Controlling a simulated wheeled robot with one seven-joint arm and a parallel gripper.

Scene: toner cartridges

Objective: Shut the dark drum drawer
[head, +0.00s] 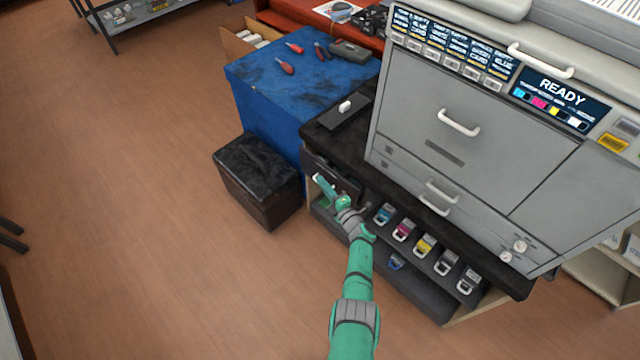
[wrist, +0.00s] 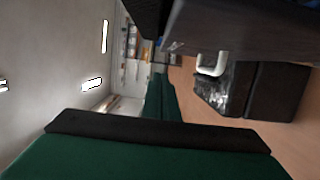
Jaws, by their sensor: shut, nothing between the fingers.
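The dark drum drawer (head: 331,171) is at the left end of the cabinet front, below the black top. Its white handle (wrist: 212,65) shows in the wrist view, on a dark panel (wrist: 255,28) that fills the upper right. My gripper (head: 326,188) is shut and empty, close in front of this drawer at its handle. Its green finger part (wrist: 160,100) points into the wrist view. Whether it touches the drawer is unclear. My arm hides part of the cabinet front, and how far the drawer stands out is hard to tell.
Several toner cartridges with white handles, such as the magenta one (head: 402,231), sit in a row right of my gripper. A dark box (head: 257,178) stands on the floor left of the cabinet, beside a blue cabinet (head: 290,75). The grey printer (head: 470,130) stands above.

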